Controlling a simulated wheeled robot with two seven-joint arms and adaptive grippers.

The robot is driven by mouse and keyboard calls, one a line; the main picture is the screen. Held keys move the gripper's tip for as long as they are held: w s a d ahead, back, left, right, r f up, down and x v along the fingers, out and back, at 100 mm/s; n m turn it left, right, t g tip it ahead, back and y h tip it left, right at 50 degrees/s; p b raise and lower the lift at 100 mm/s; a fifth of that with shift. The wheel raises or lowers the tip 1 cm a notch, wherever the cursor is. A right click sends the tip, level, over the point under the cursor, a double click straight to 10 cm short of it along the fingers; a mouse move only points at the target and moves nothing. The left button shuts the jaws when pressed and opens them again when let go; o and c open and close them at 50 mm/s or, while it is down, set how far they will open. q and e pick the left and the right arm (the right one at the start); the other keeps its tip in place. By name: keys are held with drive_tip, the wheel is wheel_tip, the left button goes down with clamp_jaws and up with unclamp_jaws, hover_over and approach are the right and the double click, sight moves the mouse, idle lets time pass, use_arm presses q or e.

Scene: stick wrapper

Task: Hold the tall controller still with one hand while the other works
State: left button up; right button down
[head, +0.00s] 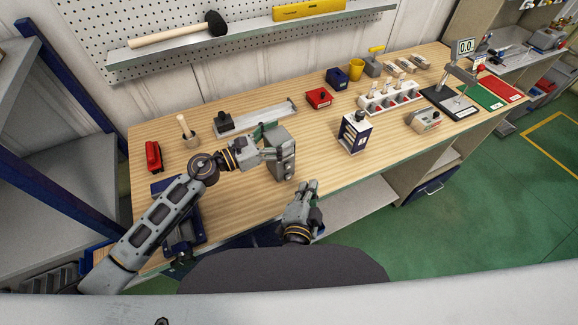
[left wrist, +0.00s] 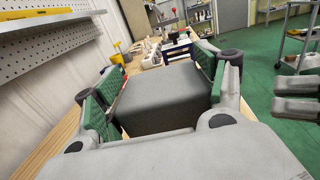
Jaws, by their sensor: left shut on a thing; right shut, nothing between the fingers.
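The tall controller is a grey upright box (head: 287,161) with knobs on its front, standing on the wooden bench (head: 236,196) near the middle. My left gripper (head: 269,143) is shut on it from the left, near its top. In the left wrist view the controller's dark grey top (left wrist: 165,101) fills the space between the two green-padded fingers (left wrist: 158,98). My right gripper (head: 308,188) is shut and empty, in front of the bench's near edge, below and to the right of the controller and apart from it. It also shows in the left wrist view at the right edge (left wrist: 298,97).
A blue and white box (head: 355,134) stands right of the controller. A metal rail (head: 257,117) lies behind it. A smaller grey control box (head: 424,120), a red box (head: 319,98) and a white rack (head: 390,98) sit farther right. Bare bench lies between controller and blue-white box.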

use_arm(q)
drive_tip(key=o, duration=1.4)
drive_tip(key=shift+a, duration=0.1)
drive_tip(key=v, duration=1.1)
drive_tip(key=shift+s+a, duration=0.2)
drive_tip(key=shift+a, duration=0.15)
drive_tip(key=s+a+r, duration=0.2)
drive_tip(key=a+r, duration=0.2)
drive_tip(key=shift+s+a, duration=0.2)
idle(0.9)
drive_tip(key=shift+s+f, duration=0.1)
